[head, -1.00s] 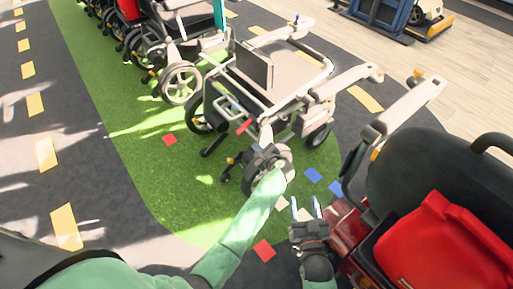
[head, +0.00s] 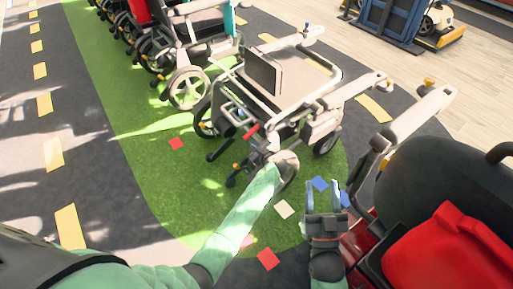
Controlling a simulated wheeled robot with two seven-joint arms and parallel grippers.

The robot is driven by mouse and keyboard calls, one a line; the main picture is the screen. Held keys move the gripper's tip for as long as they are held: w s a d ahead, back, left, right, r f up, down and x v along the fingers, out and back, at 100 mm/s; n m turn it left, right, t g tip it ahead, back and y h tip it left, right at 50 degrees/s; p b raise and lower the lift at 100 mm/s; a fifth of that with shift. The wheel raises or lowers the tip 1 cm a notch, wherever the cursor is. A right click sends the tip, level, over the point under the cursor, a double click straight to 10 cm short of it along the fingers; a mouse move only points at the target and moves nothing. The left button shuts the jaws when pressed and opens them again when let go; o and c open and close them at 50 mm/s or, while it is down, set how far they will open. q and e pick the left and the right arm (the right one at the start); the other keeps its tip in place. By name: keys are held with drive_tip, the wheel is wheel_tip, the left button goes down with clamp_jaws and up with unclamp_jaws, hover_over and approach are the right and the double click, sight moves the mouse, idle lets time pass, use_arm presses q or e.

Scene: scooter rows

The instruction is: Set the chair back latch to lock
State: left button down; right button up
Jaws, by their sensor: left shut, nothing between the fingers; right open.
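A pale-framed wheeled chair (head: 300,77) with a dark upright panel (head: 263,73) stands on the green floor patch. A small red-ended part (head: 250,132) shows on its near side, and a small blue part is close by; I cannot tell which is the back latch or how it is set. My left gripper (head: 258,157) is at the end of the green arm, low beside the chair's near wheel (head: 286,170). Its fingers are hard to make out against the frame; it appears shut and empty. My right gripper (head: 323,190) is open and empty, right of that wheel.
A scooter with a dark seat (head: 435,175) and a red case (head: 460,255) stands close to my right gripper. More wheeled chairs (head: 190,50) line up at the back left. Coloured squares lie on the floor. Open green floor lies left of the chair.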

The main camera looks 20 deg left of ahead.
use_arm(q)
drive_tip(key=shift+s+a+r, duration=0.2)
drive_tip(key=shift+s+r, duration=0.05)
drive_tip(key=shift+r, duration=0.4)
drive_tip(key=shift+s+a+r, duration=0.15)
drive_tip(key=shift+s+r, duration=0.05)
drive_tip(key=shift+r, duration=0.4)
use_arm(e)
drive_tip(key=shift+w+f, duration=0.1)
drive_tip(key=shift+f, duration=0.55)
drive_tip(key=shift+f+g, duration=0.1)
drive_tip(key=shift+g, duration=0.2)
